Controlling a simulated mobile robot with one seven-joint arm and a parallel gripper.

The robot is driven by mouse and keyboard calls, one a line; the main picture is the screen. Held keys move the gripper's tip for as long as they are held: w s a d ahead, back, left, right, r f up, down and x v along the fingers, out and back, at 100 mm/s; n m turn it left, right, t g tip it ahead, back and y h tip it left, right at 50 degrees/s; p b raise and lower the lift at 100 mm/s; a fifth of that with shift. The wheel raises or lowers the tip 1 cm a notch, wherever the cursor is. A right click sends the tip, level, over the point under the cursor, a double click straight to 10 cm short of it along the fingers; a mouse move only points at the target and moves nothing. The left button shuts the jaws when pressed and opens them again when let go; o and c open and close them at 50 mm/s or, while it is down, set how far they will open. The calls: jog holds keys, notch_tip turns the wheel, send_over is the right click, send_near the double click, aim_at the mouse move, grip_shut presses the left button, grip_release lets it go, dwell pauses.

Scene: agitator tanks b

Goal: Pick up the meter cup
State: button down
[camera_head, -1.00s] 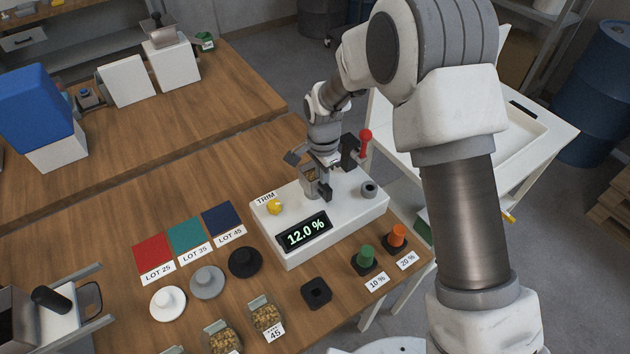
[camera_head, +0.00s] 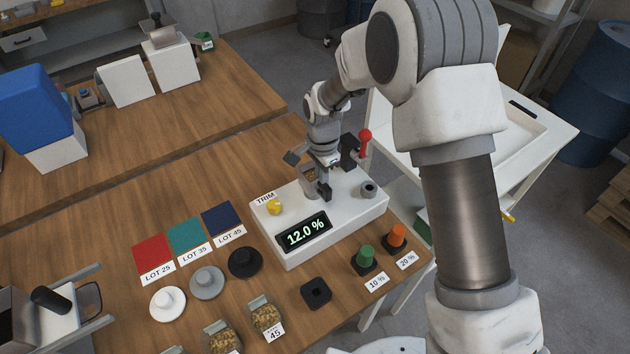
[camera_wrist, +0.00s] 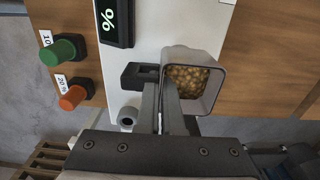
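The meter cup (camera_wrist: 205,98) is a grey, square, open-topped cup with yellowish grains in it. It also shows in the head view (camera_head: 309,187), partly behind my gripper. My gripper (camera_wrist: 163,82) points down over the white meter (camera_head: 343,219), whose display reads 12.0 %. Its two fingers are close together at the cup's left side in the wrist view, with the cup's side part between them. The exact contact is partly hidden by the fingers. In the head view my gripper (camera_head: 324,191) is at the cup, just above the meter's top.
A red-knobbed lever (camera_head: 365,143) stands behind the meter. Green (camera_head: 366,254) and orange (camera_head: 397,234) knobs and a black square holder (camera_head: 316,292) are in front. Grain jars (camera_head: 265,316), round weights (camera_head: 207,282) and coloured lot cards (camera_head: 186,236) lie to the left.

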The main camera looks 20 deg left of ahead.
jog(key=shift+r, duration=0.15)
jog(key=shift+r, duration=0.9)
jog(key=s+d+r+b, duration=0.1)
jog(key=d+r+b, duration=0.1)
jog(key=d+r, duration=0.7)
jog(key=shift+s+d+b, duration=0.3)
jog(key=shift+d, duration=0.95)
jog(key=c, duration=1.6)
grip_release()
jog(key=shift+d+f, duration=0.1)
jog(key=shift+d, duration=0.05)
dwell(0.8)
